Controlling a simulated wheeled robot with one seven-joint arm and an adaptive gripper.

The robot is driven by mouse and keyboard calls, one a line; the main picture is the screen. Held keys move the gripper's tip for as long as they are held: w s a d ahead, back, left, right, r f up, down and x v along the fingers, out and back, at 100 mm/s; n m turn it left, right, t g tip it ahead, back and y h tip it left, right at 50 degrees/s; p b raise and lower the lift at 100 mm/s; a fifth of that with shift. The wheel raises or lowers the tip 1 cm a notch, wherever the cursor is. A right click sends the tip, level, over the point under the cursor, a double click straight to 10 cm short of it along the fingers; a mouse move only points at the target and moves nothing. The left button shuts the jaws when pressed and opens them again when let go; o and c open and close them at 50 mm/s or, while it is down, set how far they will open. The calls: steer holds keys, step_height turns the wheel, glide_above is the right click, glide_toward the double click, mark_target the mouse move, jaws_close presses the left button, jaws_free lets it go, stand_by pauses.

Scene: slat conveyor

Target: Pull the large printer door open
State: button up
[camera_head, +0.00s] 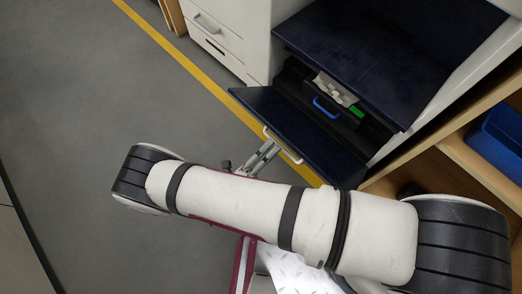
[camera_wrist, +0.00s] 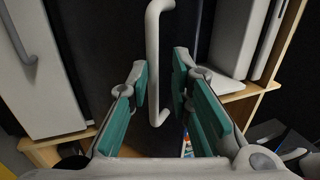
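The large printer door (camera_head: 318,143) is a dark blue panel. It stands swung out from the printer front, and the inside shows behind it. Its pale bar handle (camera_head: 290,152) is on the outer face. In the wrist view the handle (camera_wrist: 153,60) runs upright before the dark door face. My gripper (camera_head: 266,155) is at the handle. In the wrist view my gripper (camera_wrist: 160,82) has its teal-padded fingers apart, with the handle showing between the tips. I see gaps beside the bar, and cannot tell whether either finger touches it.
The printer's dark top (camera_head: 390,50) overhangs the opening, where a blue-handled unit (camera_head: 325,108) shows. A white drawer cabinet (camera_head: 215,30) stands at left. A wooden shelf (camera_head: 470,165) with a blue bin (camera_head: 500,140) is at right. Grey floor beyond the yellow line (camera_head: 180,55) is clear.

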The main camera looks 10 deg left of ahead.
steer(key=s+a+f, duration=0.7)
steer(key=s+f, duration=0.2)
steer(key=s, duration=0.1)
steer(key=shift+a+f, duration=0.3)
steer(key=shift+f, duration=0.1)
stand_by(1.4)
steer(key=shift+d, duration=0.1)
stand_by(0.6)
